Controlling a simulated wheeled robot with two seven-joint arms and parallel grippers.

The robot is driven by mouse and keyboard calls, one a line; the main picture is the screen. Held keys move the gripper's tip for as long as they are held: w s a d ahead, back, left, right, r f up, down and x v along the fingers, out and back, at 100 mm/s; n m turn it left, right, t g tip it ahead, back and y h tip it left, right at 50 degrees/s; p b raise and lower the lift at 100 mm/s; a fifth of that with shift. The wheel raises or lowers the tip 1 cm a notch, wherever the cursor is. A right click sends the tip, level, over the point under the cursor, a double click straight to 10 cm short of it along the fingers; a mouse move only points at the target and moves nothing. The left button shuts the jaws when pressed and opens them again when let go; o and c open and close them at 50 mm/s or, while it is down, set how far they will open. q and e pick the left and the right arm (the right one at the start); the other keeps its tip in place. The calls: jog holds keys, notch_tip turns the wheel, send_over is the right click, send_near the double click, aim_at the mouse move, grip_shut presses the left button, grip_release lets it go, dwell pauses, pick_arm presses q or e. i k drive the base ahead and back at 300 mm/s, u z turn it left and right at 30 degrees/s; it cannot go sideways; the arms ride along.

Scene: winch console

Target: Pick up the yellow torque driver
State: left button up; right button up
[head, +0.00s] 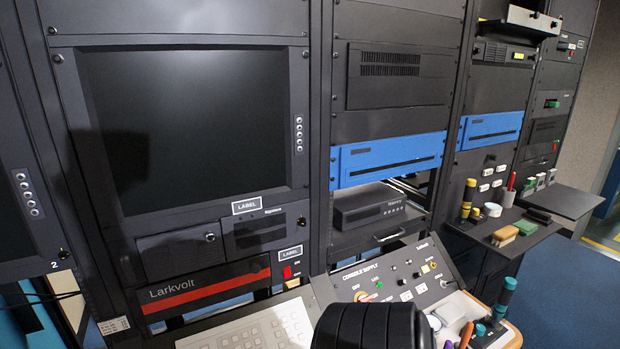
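A yellow-and-black upright tool (467,198), which looks like the yellow torque driver, stands on the dark shelf (487,229) at the right in the head view. It is small here, and I cannot tell for sure that it is the driver or whether it is one piece. Neither of my grippers is in view.
Beside it on the shelf are a pale round roll (492,210), a red pen in a holder (510,188), a tan block (504,236) and green blocks. A black ribbed shape hides part of the sloped console (390,272).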

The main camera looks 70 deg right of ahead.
aim_at(470, 187)
jog(key=z, duration=0.95)
jog(key=k, duration=0.85)
jog(key=z, duration=3)
jog(key=i, duration=1.85)
jog(key=u, duration=0.95)
